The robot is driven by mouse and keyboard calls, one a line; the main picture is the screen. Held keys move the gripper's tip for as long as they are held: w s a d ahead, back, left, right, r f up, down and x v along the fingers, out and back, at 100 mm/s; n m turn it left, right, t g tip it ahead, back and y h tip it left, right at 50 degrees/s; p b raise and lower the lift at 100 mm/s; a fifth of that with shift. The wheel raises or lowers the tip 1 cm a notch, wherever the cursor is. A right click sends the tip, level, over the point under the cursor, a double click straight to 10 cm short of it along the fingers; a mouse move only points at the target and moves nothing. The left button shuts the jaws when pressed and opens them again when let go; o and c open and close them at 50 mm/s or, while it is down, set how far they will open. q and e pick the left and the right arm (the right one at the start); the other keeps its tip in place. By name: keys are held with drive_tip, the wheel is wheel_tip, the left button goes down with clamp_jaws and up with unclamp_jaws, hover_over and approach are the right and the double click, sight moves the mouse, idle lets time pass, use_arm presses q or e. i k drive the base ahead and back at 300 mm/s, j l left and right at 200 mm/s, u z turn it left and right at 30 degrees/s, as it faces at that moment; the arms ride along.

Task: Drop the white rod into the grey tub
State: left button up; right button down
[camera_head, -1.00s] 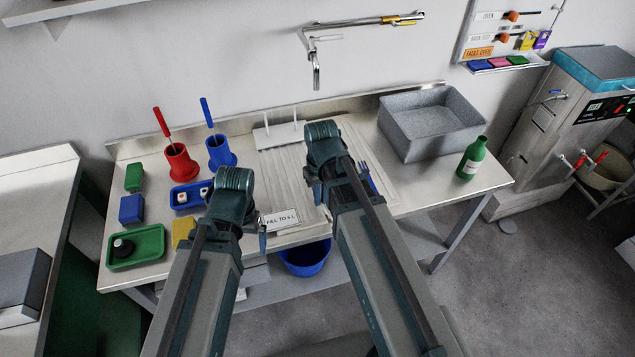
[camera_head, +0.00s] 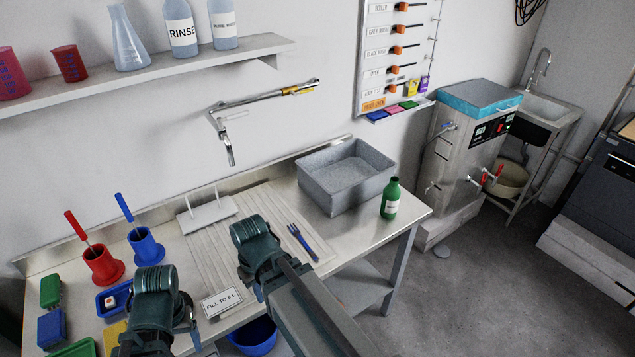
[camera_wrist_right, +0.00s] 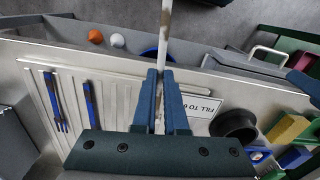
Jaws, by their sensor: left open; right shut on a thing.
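The white rod (camera_wrist_right: 165,35) shows in the right wrist view, between the blue fingers of my right gripper (camera_wrist_right: 165,78), which is shut on it. In the head view the right gripper (camera_head: 258,290) is over the ribbed drainboard and the rod is hidden. The grey tub (camera_head: 385,176) is a rectangular open box at the back right of the bench, right of and beyond my right gripper. Its visible floor looks bare. My left gripper (camera_head: 188,325) is open, low at the left over the bench front; its fingertips are partly hidden.
A green bottle (camera_head: 390,198) stands right of the tub. A blue fork (camera_head: 302,242) lies on the drainboard (camera_head: 245,203). A white peg rack (camera_head: 207,214) stands behind. A wall tap (camera_head: 222,130) hangs above. Red (camera_head: 103,265) and blue (camera_head: 146,246) holders stand left.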

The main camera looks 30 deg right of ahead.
sight(348, 185)
drive_tip(key=l+u, duration=0.1)
drive_tip(key=l, duration=0.5)
drive_tip(key=l+u, duration=0.1)
drive_tip(key=l, duration=0.5)
drive_tip(key=l+u, duration=0.1)
drive_tip(key=l, duration=0.5)
drive_tip(key=k+l+u, duration=0.15)
drive_tip(key=l, duration=0.4)
drive_tip(key=k+l+u, duration=0.1)
drive_tip(key=l, duration=0.5)
